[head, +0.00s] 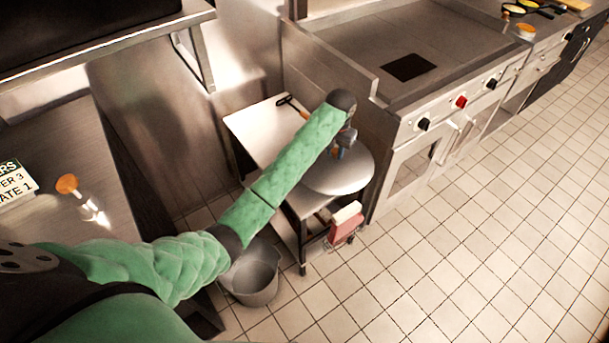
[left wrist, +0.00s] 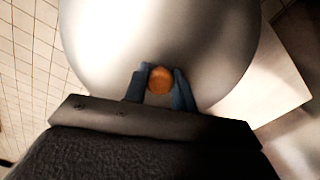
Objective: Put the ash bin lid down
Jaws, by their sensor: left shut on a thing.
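The ash bin lid (head: 348,180) is a round, smooth silver disc with an orange-brown knob (left wrist: 160,79). My left gripper (head: 343,148) is shut on this knob, with a blue fingertip on each side of it in the left wrist view. The lid looks level and overlaps the front right part of a small steel table (head: 252,122). I cannot tell whether it touches the table top or hangs above it. A grey open bucket (head: 258,272), which looks like the ash bin, stands on the floor, partly behind my left arm. My right gripper is out of view.
A black tool with an orange handle (head: 290,103) lies at the table's back. A red and white thing (head: 346,222) is at the table's lower front. A griddle range (head: 400,105) stands close on the right. The tiled floor at right is clear.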

